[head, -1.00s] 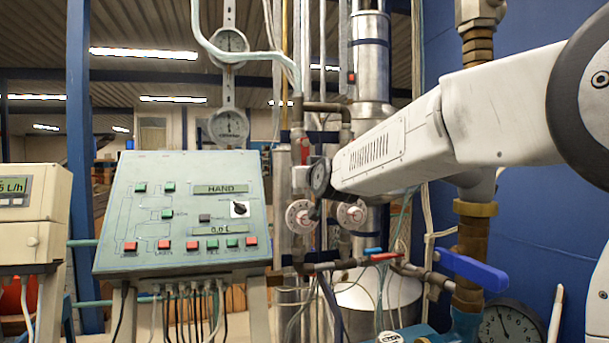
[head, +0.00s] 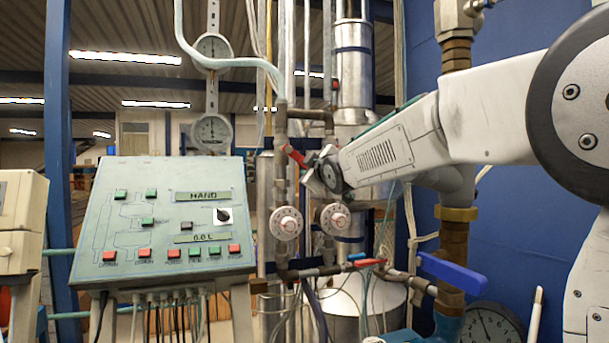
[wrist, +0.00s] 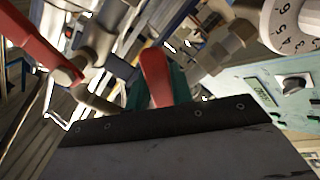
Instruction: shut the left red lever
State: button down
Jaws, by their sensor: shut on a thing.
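The left red lever (head: 294,155) is on the upper left pipe in the head view, tilted, with its lower right end at my gripper (head: 312,172). In the wrist view the lever (wrist: 155,77) stands up past the dark edge of my gripper, between teal parts. My gripper is shut on it; the jaw tips are mostly hidden. Another red lever (wrist: 38,45) lies apart at the upper left of the wrist view.
Two white dials (head: 286,223) (head: 336,219) sit below my gripper. Lower down are a small red handle (head: 370,262) and a large blue handle (head: 455,272). A control panel (head: 165,225) stands at left. Pipes crowd the space around my gripper.

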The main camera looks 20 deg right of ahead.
jog(key=shift+d+r+n, duration=0.3)
jog(key=shift+r+n, duration=0.25)
jog(key=shift+n, duration=0.35)
jog(key=shift+d+r+n, duration=0.3)
jog(key=shift+r+n, duration=0.2)
jog(key=shift+n, duration=0.4)
jog(key=c, duration=1.2)
grip_release()
jog(key=shift+r, duration=0.1)
jog(key=shift+s, duration=0.1)
jog(key=s, duration=0.7)
jog(key=shift+s, duration=0.35)
